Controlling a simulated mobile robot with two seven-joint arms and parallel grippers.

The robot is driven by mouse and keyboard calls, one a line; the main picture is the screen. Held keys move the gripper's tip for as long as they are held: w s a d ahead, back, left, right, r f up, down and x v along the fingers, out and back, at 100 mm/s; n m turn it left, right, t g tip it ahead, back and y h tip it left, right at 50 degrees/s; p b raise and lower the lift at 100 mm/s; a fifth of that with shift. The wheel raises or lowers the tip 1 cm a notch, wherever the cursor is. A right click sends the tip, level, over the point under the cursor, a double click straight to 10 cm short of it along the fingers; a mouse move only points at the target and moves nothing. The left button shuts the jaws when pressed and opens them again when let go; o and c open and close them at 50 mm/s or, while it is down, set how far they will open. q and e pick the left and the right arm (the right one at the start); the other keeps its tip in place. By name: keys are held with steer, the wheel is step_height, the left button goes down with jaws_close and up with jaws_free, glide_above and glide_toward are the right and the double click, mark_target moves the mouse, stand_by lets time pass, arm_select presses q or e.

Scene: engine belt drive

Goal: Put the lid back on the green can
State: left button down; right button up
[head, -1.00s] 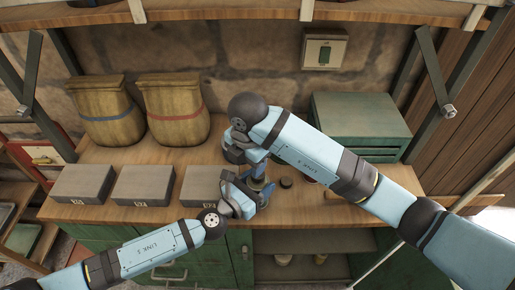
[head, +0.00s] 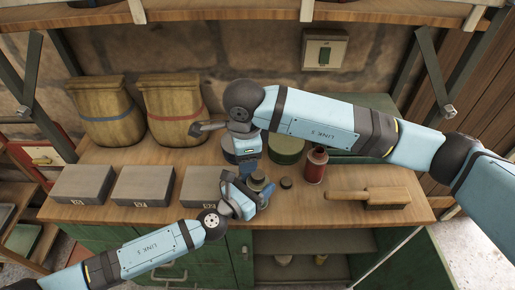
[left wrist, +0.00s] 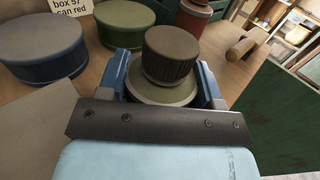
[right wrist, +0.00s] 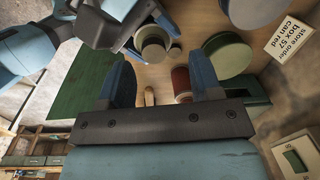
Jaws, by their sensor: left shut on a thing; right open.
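My left gripper (head: 250,188) is shut around a small olive-green can (left wrist: 165,94), low over the front of the bench. A dark, ribbed lid (left wrist: 170,52) sits on top of this can, within its rim; I cannot tell how tightly. The can also shows between the left fingers in the right wrist view (right wrist: 152,52). My right gripper (right wrist: 165,78) is open and empty. In the head view it hangs just behind the held can, its fingertips partly hidden.
A small dark disc (head: 286,183) lies right of the held can. A wooden brush (head: 370,196) lies further right. Grey boxes (head: 142,185) line the left.

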mark_target(258, 173)
steer(key=n, duration=0.5)
steer(key=d+n, duration=0.1)
steer(key=n, duration=0.4)
steer(key=d+r+n, duration=0.1)
steer(key=n, duration=0.4)
steer(key=shift+n+g, duration=0.3)
steer(key=shift+g, duration=0.1)
steer(key=n, duration=0.4)
steer(key=shift+d+r+n, duration=0.1)
steer(key=shift+d+n, duration=0.2)
steer(key=shift+d, duration=0.1)
steer(key=shift+f, duration=4)
steer(key=shift+c, duration=0.2)
